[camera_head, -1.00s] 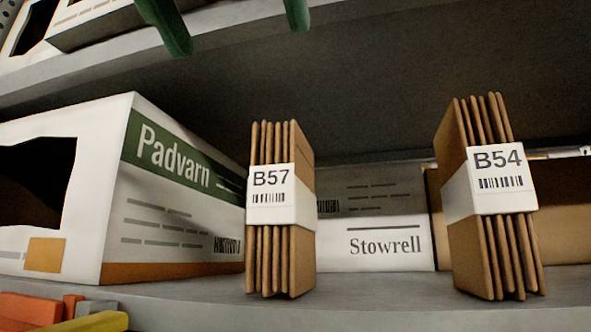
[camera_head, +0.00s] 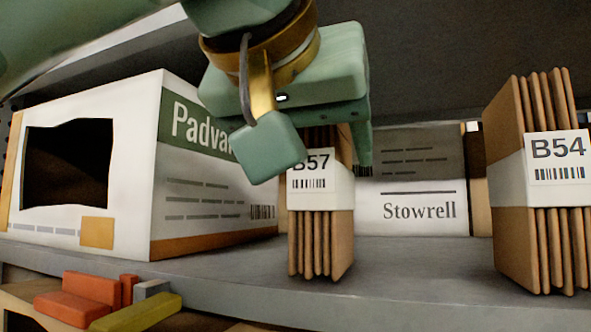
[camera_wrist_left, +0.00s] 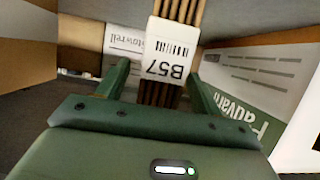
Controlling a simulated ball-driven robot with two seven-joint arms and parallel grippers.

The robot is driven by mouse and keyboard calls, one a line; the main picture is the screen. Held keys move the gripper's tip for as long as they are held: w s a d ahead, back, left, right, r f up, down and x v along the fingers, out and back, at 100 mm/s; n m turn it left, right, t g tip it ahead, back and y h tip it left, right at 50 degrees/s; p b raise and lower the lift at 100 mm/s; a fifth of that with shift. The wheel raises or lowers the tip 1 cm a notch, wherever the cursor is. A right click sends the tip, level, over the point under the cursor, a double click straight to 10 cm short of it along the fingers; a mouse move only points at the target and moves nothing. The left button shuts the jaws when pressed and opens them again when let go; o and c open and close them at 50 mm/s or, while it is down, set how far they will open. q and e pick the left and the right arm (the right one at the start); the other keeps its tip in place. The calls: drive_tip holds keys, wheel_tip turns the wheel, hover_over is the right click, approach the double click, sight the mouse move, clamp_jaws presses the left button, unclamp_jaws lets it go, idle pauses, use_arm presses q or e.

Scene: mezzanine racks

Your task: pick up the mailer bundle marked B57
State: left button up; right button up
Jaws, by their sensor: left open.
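The mailer bundle marked B57 (camera_head: 322,240), brown mailers with a white band, stands upright on the shelf. Its top is hidden behind my left gripper (camera_head: 326,152) in the head view. In the left wrist view, the bundle B57 (camera_wrist_left: 172,48) shows its label upside down. There the fingers of my left gripper (camera_wrist_left: 157,74) are apart, one on each side of the bundle's upper part, with gaps visible. I cannot tell how deep the bundle sits between them. My right gripper is not in view.
A similar bundle marked B54 (camera_head: 510,225) stands to the right. A Padvarn box (camera_head: 215,190) is close on the left and a Stowrell box (camera_head: 420,190) behind. Orange and yellow pieces (camera_head: 80,300) lie low at front left. An upper shelf is overhead.

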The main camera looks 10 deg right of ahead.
use_arm(q)
drive_tip(key=shift+w+d+f, duration=0.25)
drive_tip(key=shift+w+d, duration=0.1)
drive_tip(key=shift+w, duration=0.2)
drive_tip(key=shift+s+a, duration=0.1)
drive_tip(key=shift+s, duration=0.2)
drive_tip(key=c, duration=0.8)
drive_tip(key=shift+r, duration=0.1)
drive_tip(key=c, duration=0.3)
drive_tip(key=shift+w, duration=0.1)
